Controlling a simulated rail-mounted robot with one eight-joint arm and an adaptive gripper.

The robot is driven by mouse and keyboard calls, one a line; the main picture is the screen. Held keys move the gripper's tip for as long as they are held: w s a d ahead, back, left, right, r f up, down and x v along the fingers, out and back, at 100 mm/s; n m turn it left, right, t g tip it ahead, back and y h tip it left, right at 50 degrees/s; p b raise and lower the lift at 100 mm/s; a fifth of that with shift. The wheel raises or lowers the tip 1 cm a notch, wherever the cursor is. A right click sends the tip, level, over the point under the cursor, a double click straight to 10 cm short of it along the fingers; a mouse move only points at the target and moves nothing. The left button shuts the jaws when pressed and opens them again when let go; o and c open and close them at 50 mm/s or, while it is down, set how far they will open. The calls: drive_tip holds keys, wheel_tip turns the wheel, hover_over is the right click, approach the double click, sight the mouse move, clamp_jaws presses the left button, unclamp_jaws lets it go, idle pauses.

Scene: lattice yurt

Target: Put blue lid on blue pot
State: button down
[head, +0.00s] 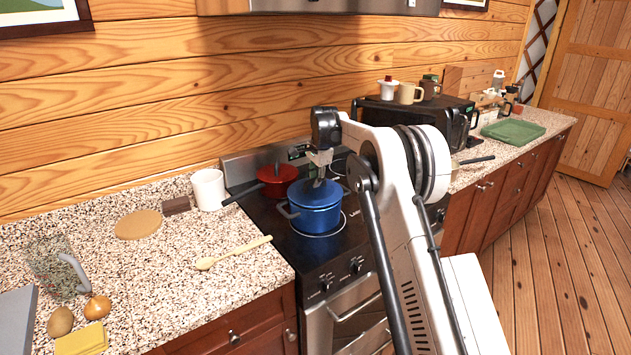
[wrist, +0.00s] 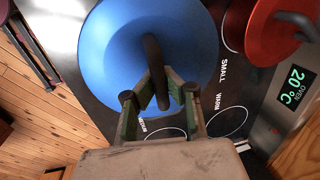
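The blue pot (head: 316,220) stands on the front burner area of the black stove, its dark side handle to the left. The blue lid (head: 308,190) is over the pot's mouth and looks level; I cannot tell whether it is fully seated. In the wrist view the blue lid (wrist: 110,45) fills the upper middle, with its black handle (wrist: 152,50) pointing down between my fingers. My gripper (head: 319,181) is above the pot, pointing down. In the wrist view my gripper (wrist: 160,82) has its fingertips closed in around the handle. The lid hides the pot there.
A red pot (head: 277,182) stands behind left on the stove, its handle reaching left. A white mug (head: 208,189) and a wooden spoon (head: 233,253) are on the left counter. A black microwave (head: 415,117) with cups on top stands to the right.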

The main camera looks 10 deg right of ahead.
sight(319, 193)
drive_tip(key=c, duration=1.9)
unclamp_jaws()
wheel_tip(319, 193, up, 13)
drive_tip(key=s, duration=0.2)
drive_tip(key=s+r+n+t, duration=0.1)
drive_tip(key=s+r+n, duration=0.2)
drive_tip(key=s+r, duration=0.75)
drive_tip(key=s+r+n+t, duration=0.15)
drive_tip(key=s+n, duration=0.25)
drive_tip(key=s, duration=1.4)
drive_tip(key=s+f+n+t, duration=0.1)
drive_tip(key=s+f, duration=0.3)
drive_tip(key=s, duration=0.5)
drive_tip(key=s+f+n, duration=0.3)
drive_tip(key=s+f, duration=0.2)
drive_tip(key=s, duration=0.4)
drive_tip(key=s+f+n+t, duration=0.1)
drive_tip(key=s+f+n, duration=0.1)
drive_tip(key=s+f, duration=0.3)
drive_tip(key=shift+s+f+t+h, duration=0.1)
drive_tip(key=shift+s+t+h, duration=0.1)
drive_tip(key=shift+s, duration=1)
drive_tip(key=shift+s+f+t+h, duration=0.1)
drive_tip(key=shift+s+t+h, duration=0.1)
drive_tip(key=shift+s, duration=0.95)
